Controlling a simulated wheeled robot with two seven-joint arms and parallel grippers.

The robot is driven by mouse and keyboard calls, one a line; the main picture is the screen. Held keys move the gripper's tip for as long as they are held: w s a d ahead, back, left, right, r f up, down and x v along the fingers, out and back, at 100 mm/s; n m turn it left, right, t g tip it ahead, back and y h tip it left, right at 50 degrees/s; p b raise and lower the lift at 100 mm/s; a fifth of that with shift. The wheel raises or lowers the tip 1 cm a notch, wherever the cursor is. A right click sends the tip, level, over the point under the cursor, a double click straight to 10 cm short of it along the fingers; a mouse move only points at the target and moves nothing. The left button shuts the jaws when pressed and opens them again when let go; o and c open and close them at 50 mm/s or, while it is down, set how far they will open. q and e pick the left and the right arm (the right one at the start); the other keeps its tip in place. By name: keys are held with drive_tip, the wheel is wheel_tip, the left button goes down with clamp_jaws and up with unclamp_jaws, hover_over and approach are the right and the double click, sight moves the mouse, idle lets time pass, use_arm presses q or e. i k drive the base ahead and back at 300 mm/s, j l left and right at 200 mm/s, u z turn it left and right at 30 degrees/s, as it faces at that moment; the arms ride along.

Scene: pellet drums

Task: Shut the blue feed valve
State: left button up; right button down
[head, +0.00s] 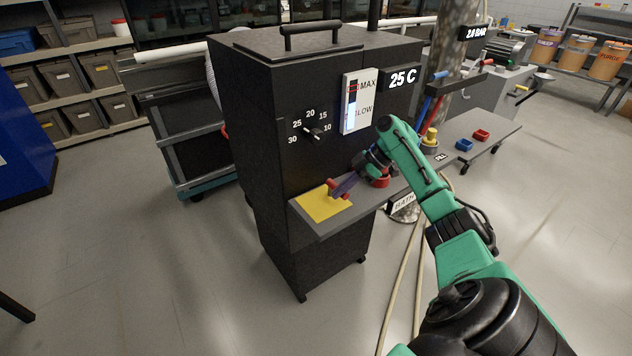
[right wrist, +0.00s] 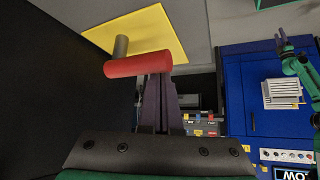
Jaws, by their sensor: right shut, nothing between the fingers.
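A blue lever (head: 433,88), which looks like the feed valve's handle, slants beside a red lever (head: 438,100) behind the counter, by the dark cabinet's right side. Whether it is open or shut I cannot tell. My right gripper (head: 341,189) is far to its left, over the counter, shut and empty. Its fingertips are at a red crossbar handle (head: 333,184) on a yellow plate. In the right wrist view the crossbar (right wrist: 138,65) on its grey stem lies across the fingertips; contact is unclear. A green arm there, apparently my left, ends in a small gripper (right wrist: 283,40).
The yellow plate (head: 318,206) lies on the counter of the black cabinet (head: 265,130), with a dial and gauge on its front. A yellow-topped knob (head: 430,137), a blue tray (head: 463,145) and a red tray (head: 481,135) stand farther right. A hose (head: 396,275) runs along the floor.

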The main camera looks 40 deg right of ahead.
sight(444, 74)
drive_tip(key=k+l, duration=0.15)
drive_tip(key=l, duration=0.25)
drive_tip(key=k+l, duration=0.1)
drive_tip(key=l, duration=0.3)
drive_tip(key=k+l, duration=0.15)
drive_tip(key=l, duration=0.25)
